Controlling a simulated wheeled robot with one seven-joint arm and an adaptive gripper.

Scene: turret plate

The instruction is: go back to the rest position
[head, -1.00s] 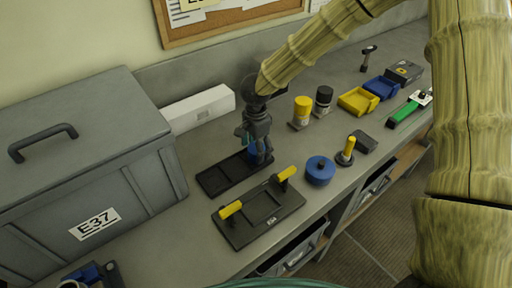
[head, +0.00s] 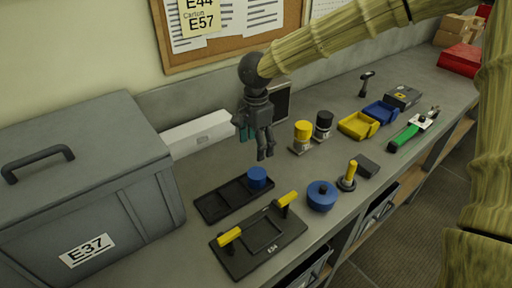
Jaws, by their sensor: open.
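My gripper (head: 265,155) hangs from the bamboo-textured arm in the middle of the head view, pointing down. Its fingers are apart and hold nothing. It is above and slightly right of the black tray (head: 219,207), clear of it. A small blue round piece (head: 257,177) sits at the right end of that tray, just below the fingertips. In front is a black plate with two yellow handles (head: 262,238), marked with a small label.
A large grey case marked E37 (head: 85,190) fills the left. A white box (head: 199,139) lies along the wall. Yellow-topped (head: 302,137) and black-topped (head: 323,125) cylinders, a yellow bin (head: 357,127) and a green-handled tool (head: 406,137) stand to the right. The air around the gripper looks free.

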